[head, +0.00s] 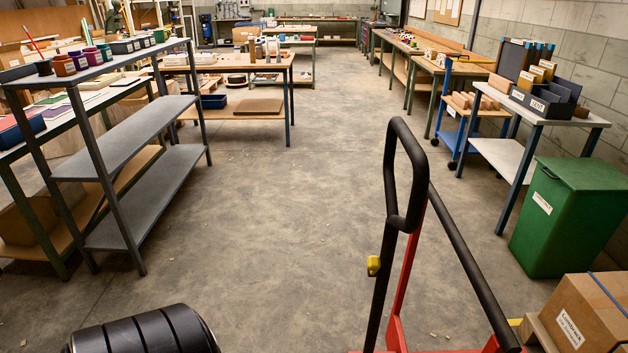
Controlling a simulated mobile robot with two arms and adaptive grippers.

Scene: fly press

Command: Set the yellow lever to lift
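A small yellow lever (373,266) sticks out from the left side of a black handle (388,200) with a loop at its top. The handle stands in front of me, right of centre, on a red-framed truck (397,315). Any position marks for the lever cannot be read from here. Neither of my grippers shows, and nothing visible is touching the lever. A black ribbed rounded part at the bottom left seems to be mine.
A second black bar (468,262) slants beside the handle. A cardboard box (585,315) and green bin (570,215) stand at the right. A grey shelf rack (135,145) stands at the left. The concrete floor (270,220) between is clear.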

